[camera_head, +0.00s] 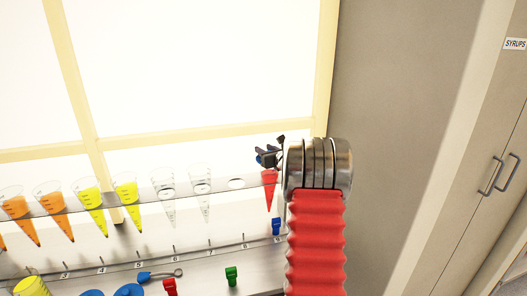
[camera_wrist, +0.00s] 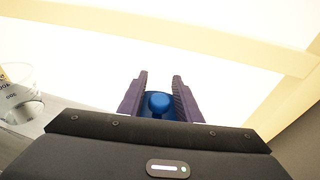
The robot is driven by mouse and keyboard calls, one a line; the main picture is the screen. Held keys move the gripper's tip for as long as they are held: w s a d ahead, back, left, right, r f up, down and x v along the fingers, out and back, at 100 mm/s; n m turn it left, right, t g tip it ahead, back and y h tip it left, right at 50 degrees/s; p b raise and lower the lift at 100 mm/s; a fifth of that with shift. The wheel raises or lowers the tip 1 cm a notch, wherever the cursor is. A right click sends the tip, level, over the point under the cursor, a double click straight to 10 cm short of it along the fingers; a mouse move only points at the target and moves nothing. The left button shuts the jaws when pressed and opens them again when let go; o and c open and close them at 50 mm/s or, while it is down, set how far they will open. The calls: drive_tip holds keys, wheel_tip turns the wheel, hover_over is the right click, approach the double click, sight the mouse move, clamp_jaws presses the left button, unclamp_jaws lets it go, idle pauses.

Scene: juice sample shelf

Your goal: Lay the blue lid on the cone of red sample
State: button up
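The blue lid (camera_wrist: 159,104), with a round knob, sits between the two dark fingers of my gripper (camera_wrist: 160,88) in the wrist view. The fingers flank it closely and appear shut on it. In the head view my gripper (camera_head: 269,154) is just above the cone of red sample (camera_head: 268,190), at the right end of the rack. Blue shows at the gripper there, but the lid's outline is too small to make out. My arm's wrist stands right beside the cone. I cannot tell whether the lid touches the cone's rim; the red cone does not show in the wrist view.
The clear rack (camera_head: 145,205) holds orange, yellow and empty cones to the left, with an empty hole (camera_head: 237,183) near the red cone. Below, a numbered shelf bears a green piece (camera_head: 231,275), a red piece (camera_head: 170,287) and blue items. A wall is at right.

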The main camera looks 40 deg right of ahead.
drive_tip(key=shift+o, duration=0.7)
drive_tip(key=shift+r, duration=0.1)
drive_tip(key=v, duration=1.2)
